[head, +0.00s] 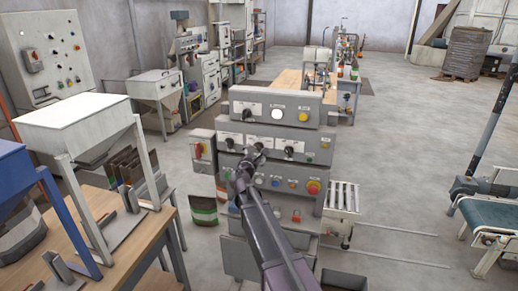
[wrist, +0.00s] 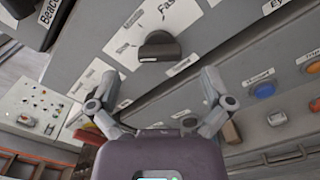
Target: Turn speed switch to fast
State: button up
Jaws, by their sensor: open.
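The speed switch is a black rotary knob (wrist: 160,47) on a white plate in the wrist view. Part of the word "Fast" shows above it, and other plate markings are cut off or too small to read. Which mark the knob points at I cannot tell. My gripper (wrist: 161,80) is open, its two fingers spread to either side below the knob, with nothing between them. In the head view my gripper (head: 251,160) is in front of the middle row of the grey control panel (head: 318,140) and covers part of it.
A black knob (head: 229,143) and another (head: 289,151) flank my gripper. A red-handled switch box (head: 202,150) stands left. Open floor (head: 400,180) lies to the right.

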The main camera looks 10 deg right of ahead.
aim_at(258, 149)
jog(key=shift+x, duration=2.4)
jog(key=c, duration=1.1)
